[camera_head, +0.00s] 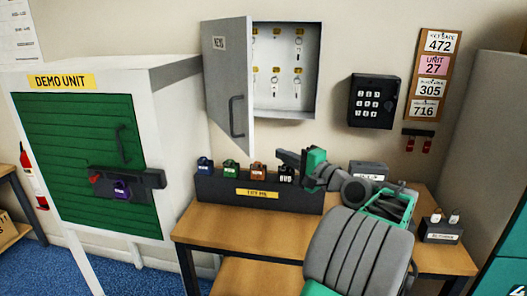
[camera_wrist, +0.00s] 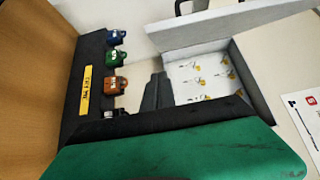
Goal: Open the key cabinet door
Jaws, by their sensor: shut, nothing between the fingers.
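The key cabinet (camera_head: 318,70) hangs on the wall, and several keys hang inside it. Its grey door (camera_head: 226,80), labelled KEYS, stands wide open, swung out to the left. The door's dark handle (camera_head: 237,117) is near its free edge. In the wrist view, the open door (camera_wrist: 225,32) and the cabinet interior (camera_wrist: 190,92) lie ahead of the fingers. My gripper (camera_head: 283,157) is shut and empty, below the cabinet and right of the door, apart from the handle. Its dark fingers also show in the wrist view (camera_wrist: 157,92).
A dark rack (camera_head: 215,187) with several coloured padlocks stands on the wooden table (camera_head: 190,232), close below my gripper. A black keypad box (camera_head: 372,100) is on the wall at right. The white demo unit (camera_head: 180,95) stands left of the door.

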